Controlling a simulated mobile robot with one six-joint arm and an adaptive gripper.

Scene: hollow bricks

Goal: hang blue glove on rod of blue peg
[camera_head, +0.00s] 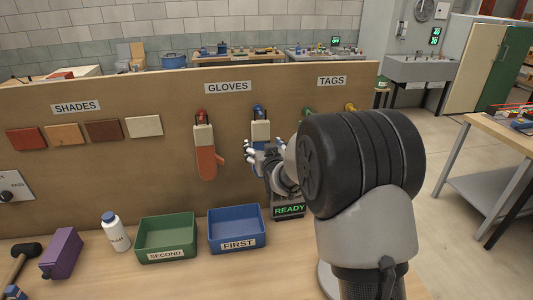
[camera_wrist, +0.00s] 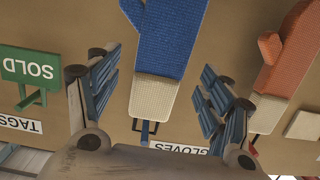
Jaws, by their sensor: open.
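The blue glove (camera_wrist: 168,40) has a cream cuff and a dark loop. In the head view its cuff (camera_head: 261,130) hangs just below the blue peg (camera_head: 258,109), and the loop seems to be on that peg. In the wrist view, which looks upside down, the blue rod (camera_wrist: 146,132) shows at the cuff end. My gripper (camera_wrist: 160,88) is open, with one finger on each side of the cuff and visible gaps on both sides. In the head view my gripper (camera_head: 265,155) hides most of the blue part of the glove.
An orange glove (camera_head: 207,162) hangs from the red peg (camera_head: 201,114) to the left. Green and yellow pegs are to the right, with a green SOLD tag (camera_wrist: 38,70) nearby. Below are a green bin (camera_head: 166,237), a blue bin (camera_head: 237,229) and a READY display (camera_head: 289,209).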

